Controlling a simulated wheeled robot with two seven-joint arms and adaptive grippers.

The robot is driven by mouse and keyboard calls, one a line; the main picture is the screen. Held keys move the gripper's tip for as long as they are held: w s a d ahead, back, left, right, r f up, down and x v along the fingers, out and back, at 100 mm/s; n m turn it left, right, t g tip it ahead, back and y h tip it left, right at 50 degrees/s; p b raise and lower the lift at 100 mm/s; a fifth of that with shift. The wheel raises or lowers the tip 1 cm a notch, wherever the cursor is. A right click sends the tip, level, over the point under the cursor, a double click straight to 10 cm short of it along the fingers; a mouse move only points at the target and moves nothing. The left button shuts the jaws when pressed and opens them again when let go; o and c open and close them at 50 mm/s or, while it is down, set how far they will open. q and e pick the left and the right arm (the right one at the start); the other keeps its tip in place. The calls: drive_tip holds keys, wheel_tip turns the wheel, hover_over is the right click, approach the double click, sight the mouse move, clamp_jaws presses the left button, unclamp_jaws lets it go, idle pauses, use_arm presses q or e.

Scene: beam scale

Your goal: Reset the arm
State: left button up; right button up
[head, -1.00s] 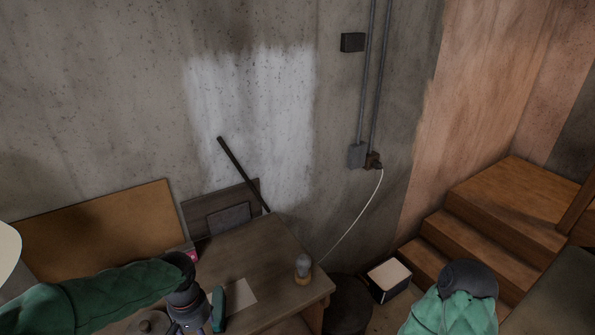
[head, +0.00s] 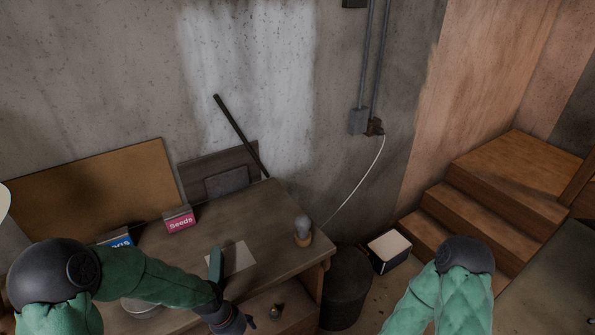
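My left arm comes in from the left over the wooden desk (head: 195,252), its forearm sloping down to the right. My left gripper (head: 243,322) is dark, by the desk's front edge at the bottom of the view. Its fingers are too dark and cut off to tell open from shut. My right arm shows only its green sleeve and a dark joint (head: 466,254) at the bottom right. My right gripper is out of view. A grey round dish (head: 139,309) is partly hidden behind the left forearm. No beam scale can be clearly made out.
On the desk are a pink Seeds box (head: 179,219), a blue box (head: 116,238), a green upright object (head: 215,264), paper (head: 240,257) and a bulb lamp (head: 303,230). A dark bin (head: 344,290) and an open box (head: 389,251) stand right, before wooden steps (head: 490,215).

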use_arm(q)
drive_tip(key=s+d+f+b, duration=0.1)
drive_tip(key=s+f+b, duration=0.1)
drive_tip(key=f, duration=0.5)
drive_tip(key=s+d+f+b, duration=0.2)
drive_tip(key=s+f+b, duration=0.1)
drive_tip(key=f, duration=0.5)
drive_tip(key=s+d+f+n+h+b, duration=0.1)
drive_tip(key=s+d+f+b, duration=0.1)
drive_tip(key=s+f, duration=0.2)
wheel_tip(320, 180, down, 3)
drive_tip(key=shift+s+f+t+b, duration=0.2)
drive_tip(key=shift+s+t+b, duration=0.05)
drive_tip(key=shift+t+b, duration=0.1)
drive_tip(key=shift+o, duration=0.6)
drive_tip(key=shift+w, duration=0.1)
